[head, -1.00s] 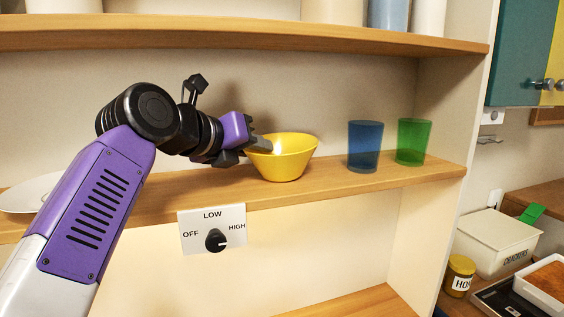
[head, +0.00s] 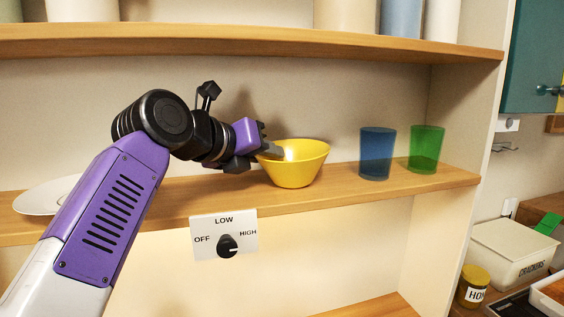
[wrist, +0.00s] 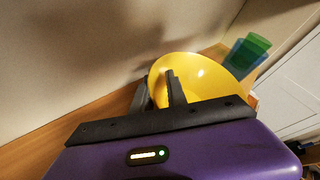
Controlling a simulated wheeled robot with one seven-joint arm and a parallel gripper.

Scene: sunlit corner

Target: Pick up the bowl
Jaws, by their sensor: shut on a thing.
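The yellow bowl (head: 293,170) is upright at the middle shelf, left of the cups. My gripper (head: 270,150) reaches it from the left and is shut on the left side of its rim. In the wrist view, the bowl (wrist: 210,78) fills the space ahead of my gripper (wrist: 157,86), with one finger inside the bowl and the other outside its wall. The bowl's base is at shelf height; I cannot tell if it touches the wood.
A blue cup (head: 377,154) and a green cup (head: 426,150) stand to the right on the middle shelf (head: 335,193). A white plate (head: 38,199) lies at the left, partly behind my arm. An upper shelf (head: 260,41) runs above. A dial panel (head: 224,236) is below.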

